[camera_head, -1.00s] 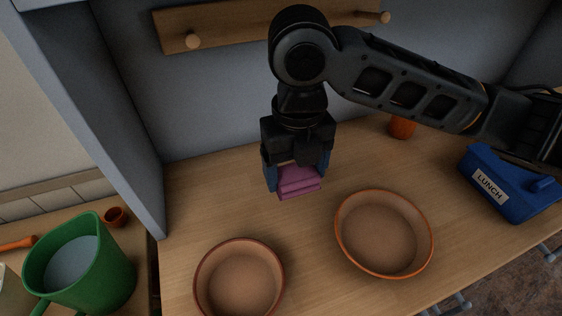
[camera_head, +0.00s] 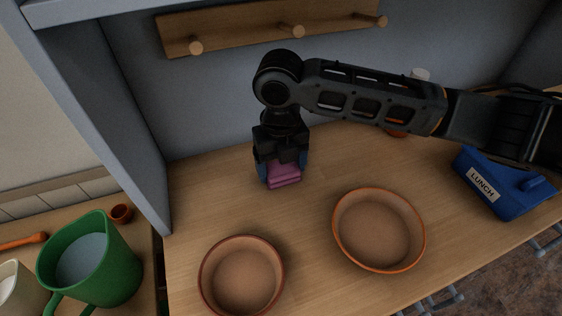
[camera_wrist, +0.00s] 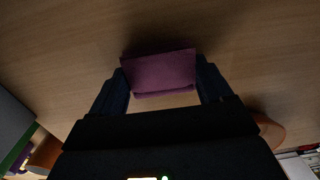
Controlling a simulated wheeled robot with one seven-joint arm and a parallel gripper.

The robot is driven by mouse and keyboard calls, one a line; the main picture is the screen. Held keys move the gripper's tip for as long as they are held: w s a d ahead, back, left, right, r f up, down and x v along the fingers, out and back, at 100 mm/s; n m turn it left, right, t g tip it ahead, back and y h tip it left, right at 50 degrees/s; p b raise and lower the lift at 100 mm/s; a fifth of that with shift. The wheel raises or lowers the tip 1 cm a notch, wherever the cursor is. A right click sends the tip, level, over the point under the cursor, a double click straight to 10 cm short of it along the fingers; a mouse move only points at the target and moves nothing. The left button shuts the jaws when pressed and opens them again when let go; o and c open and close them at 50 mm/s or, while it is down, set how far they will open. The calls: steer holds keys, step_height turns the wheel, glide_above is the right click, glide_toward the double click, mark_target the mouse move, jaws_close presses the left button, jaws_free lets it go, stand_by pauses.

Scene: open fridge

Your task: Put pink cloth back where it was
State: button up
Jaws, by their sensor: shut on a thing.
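The pink cloth (camera_head: 285,176) is a small folded block between the fingers of my gripper (camera_head: 283,172). My gripper points down and is shut on it, low over the wooden counter behind the two bowls. In the wrist view the cloth (camera_wrist: 161,72) spans the gap between both fingers of my gripper (camera_wrist: 163,80), with the wood surface beyond it. I cannot tell whether the cloth touches the counter.
Two brown bowls stand in front, one at left (camera_head: 243,277) and one at right (camera_head: 379,230). A blue lunch box (camera_head: 505,184) is at right. A green jug (camera_head: 90,262) stands left of the divider wall (camera_head: 125,130). A peg rail (camera_head: 270,27) hangs behind. The counter left of my gripper is clear.

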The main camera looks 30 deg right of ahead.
mark_target(281, 168)
steer(key=shift+f, duration=0.2)
steer(key=o, duration=0.9)
steer(key=shift+r, duration=0.1)
steer(key=shift+c, duration=0.2)
step_height(281, 168, up, 8)
steer(key=p, duration=0.5)
